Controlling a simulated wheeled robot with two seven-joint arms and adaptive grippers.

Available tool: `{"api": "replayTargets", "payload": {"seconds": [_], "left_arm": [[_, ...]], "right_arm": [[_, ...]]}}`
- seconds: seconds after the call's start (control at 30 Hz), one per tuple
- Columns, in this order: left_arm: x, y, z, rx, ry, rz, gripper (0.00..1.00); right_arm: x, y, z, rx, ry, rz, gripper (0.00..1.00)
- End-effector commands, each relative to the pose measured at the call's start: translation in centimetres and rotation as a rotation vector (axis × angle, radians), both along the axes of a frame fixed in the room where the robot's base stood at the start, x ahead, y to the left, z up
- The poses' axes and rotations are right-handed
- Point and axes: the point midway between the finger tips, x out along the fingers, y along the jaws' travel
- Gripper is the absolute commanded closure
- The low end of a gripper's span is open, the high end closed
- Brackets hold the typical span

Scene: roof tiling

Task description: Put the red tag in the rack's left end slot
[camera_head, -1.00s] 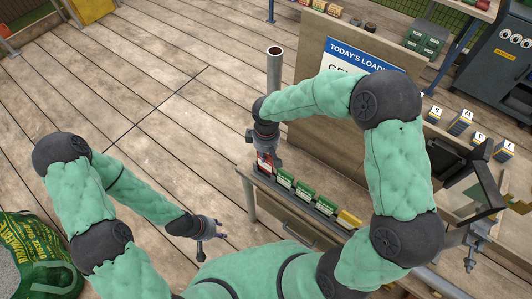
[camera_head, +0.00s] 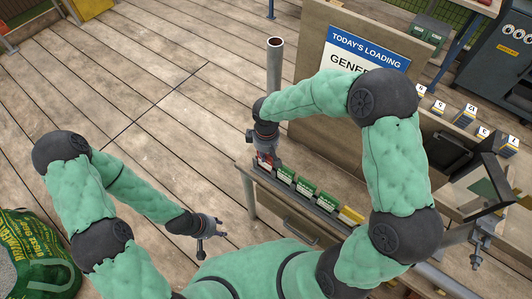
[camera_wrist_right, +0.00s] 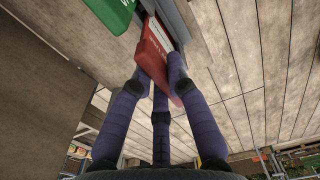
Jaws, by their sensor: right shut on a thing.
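The red tag (camera_head: 264,164) is at the left end of the dark rack (camera_head: 317,203), beside the first green tag (camera_head: 285,176). My right gripper (camera_head: 264,155) is above it, shut on it. In the right wrist view the red tag (camera_wrist_right: 154,50) is between the fingers of my right gripper (camera_wrist_right: 168,75), with its far edge at the grey rack (camera_wrist_right: 174,18). Whether its lower edge is fully seated is hidden. My left gripper (camera_head: 210,240) is empty, fingers apart, low and well left of the rack.
More green tags (camera_head: 306,187) and a yellow tag (camera_head: 350,215) stand along the rack. A "Today's Loading" board (camera_head: 366,50) rises behind the bench. A grey upright pipe (camera_head: 274,75) stands behind my right gripper. Labelled blocks (camera_head: 462,116) sit to the right.

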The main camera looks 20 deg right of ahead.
Motion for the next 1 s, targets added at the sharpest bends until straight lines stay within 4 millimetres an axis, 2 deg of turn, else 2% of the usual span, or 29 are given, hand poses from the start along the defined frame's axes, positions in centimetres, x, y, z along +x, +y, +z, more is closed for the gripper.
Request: {"api": "replayTargets", "payload": {"seconds": [0.13,0.17,0.2,0.27,0.67,0.83,1.0], "left_arm": [[0.0,0.0,0.0,0.0,0.0,0.0,0.6],[0.0,0.0,0.0,0.0,0.0,0.0,0.6],[0.0,0.0,0.0,0.0,0.0,0.0,0.6],[0.0,0.0,0.0,0.0,0.0,0.0,0.6],[0.0,0.0,0.0,0.0,0.0,0.0,0.6],[0.0,0.0,0.0,0.0,0.0,0.0,0.6],[0.0,0.0,0.0,0.0,0.0,0.0,0.6]], "right_arm": [[0.0,0.0,0.0,0.0,0.0,0.0,1.0],[0.0,0.0,0.0,0.0,0.0,0.0,0.81],[0.0,0.0,0.0,0.0,0.0,0.0,0.69],[0.0,0.0,0.0,0.0,0.0,0.0,0.56],[0.1,0.0,0.5,0.0,-0.003,0.0,0.56],[0.1,0.0,2.7,0.001,-0.004,0.0,0.56],[0.2,0.0,6.2,0.001,-0.007,0.001,0.56]]}}
